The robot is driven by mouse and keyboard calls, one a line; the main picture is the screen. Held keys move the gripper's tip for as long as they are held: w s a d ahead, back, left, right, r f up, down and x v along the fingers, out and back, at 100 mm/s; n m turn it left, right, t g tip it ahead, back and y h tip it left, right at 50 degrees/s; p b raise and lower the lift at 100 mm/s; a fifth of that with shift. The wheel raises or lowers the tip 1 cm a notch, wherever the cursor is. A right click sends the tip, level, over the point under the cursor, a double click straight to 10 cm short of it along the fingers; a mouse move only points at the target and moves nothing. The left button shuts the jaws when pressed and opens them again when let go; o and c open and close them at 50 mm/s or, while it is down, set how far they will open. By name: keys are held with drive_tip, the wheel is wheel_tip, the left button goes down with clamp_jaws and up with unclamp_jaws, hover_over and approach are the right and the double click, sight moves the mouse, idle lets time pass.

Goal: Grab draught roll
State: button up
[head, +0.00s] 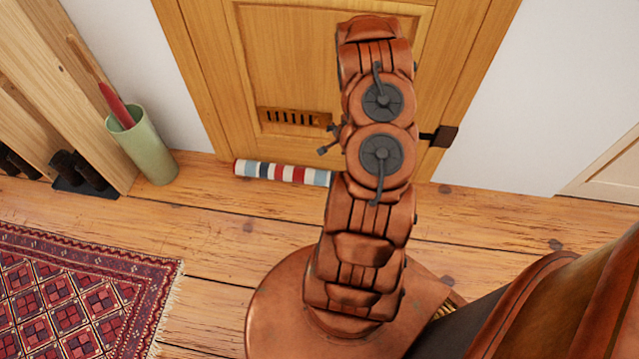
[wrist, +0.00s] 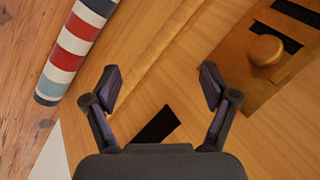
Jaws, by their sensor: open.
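The draught roll (head: 283,173) is a striped red, white and blue cylinder lying on the floor along the foot of the wooden door. My arm hides its right end in the head view. In the wrist view the roll (wrist: 72,47) shows at the upper left, its blue end towards the bottom. My gripper (wrist: 161,82) is open and empty, its two fingers apart. It faces the wooden door, and the roll lies to the left of the fingers, not between them. In the head view only a bit of the gripper (head: 328,140) shows beside my arm, near the door.
The door (head: 285,60) has a slotted vent (head: 295,118) low down and a dark hinge or latch at right. A green bin (head: 142,145) with a red umbrella-like item stands left. A patterned red rug (head: 75,290) lies front left. Bare floorboards lie between.

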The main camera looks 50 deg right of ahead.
wheel_tip(320, 180, down, 14)
drive_tip(key=s+a+r+m+t+b, duration=0.1)
drive_tip(key=s+m+t+b, duration=0.1)
drive_tip(key=m+b, duration=0.25)
drive_tip(key=m+t+b, duration=0.3)
drive_tip(key=b, duration=0.1)
approach(323, 181)
drive_tip(key=w+d+f, duration=0.1)
drive_tip(key=w+d, duration=0.1)
drive_tip(key=w, duration=0.1)
drive_tip(key=shift+a+f+m+t+b, duration=0.3)
drive_tip(key=shift+a+f+m+b, duration=0.15)
drive_tip(key=shift+f, duration=0.35)
drive_tip(key=shift+b+x, duration=0.4)
drive_tip(key=shift+x, duration=0.7)
drive_tip(key=shift+b+x, duration=0.45)
drive_tip(key=shift+x, duration=0.35)
drive_tip(key=shift+b+x, duration=0.85)
drive_tip(key=shift+x, duration=1.05)
drive_tip(key=shift+c, duration=0.2)
